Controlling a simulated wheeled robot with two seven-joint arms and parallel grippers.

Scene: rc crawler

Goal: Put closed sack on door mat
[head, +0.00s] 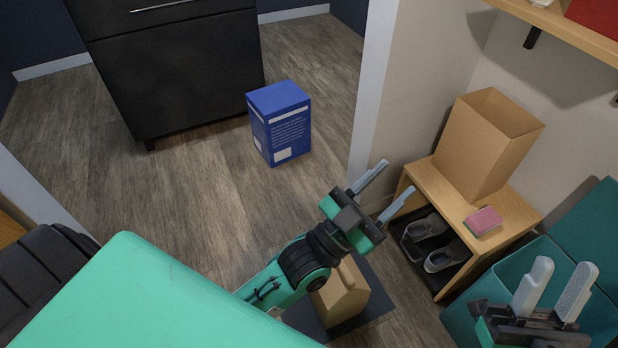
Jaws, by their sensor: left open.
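A brown closed sack (348,297) with a folded top stands on the dark door mat (375,305) on the floor at the lower middle. My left arm hides part of both. My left gripper (400,178) is open and empty, above and beyond the sack, pointing to the upper right and apart from it. My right gripper (566,266) is at the lower right with its two light fingers apart and nothing between them, in front of a teal bin.
An open-topped brown bag (478,150) and a pink sponge (485,221) are on a wooden bench (447,199) with shoes (428,228) below. The teal bin (465,325) stands beside it. A blue box (281,125) stands on otherwise clear floor near a black cabinet (180,75).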

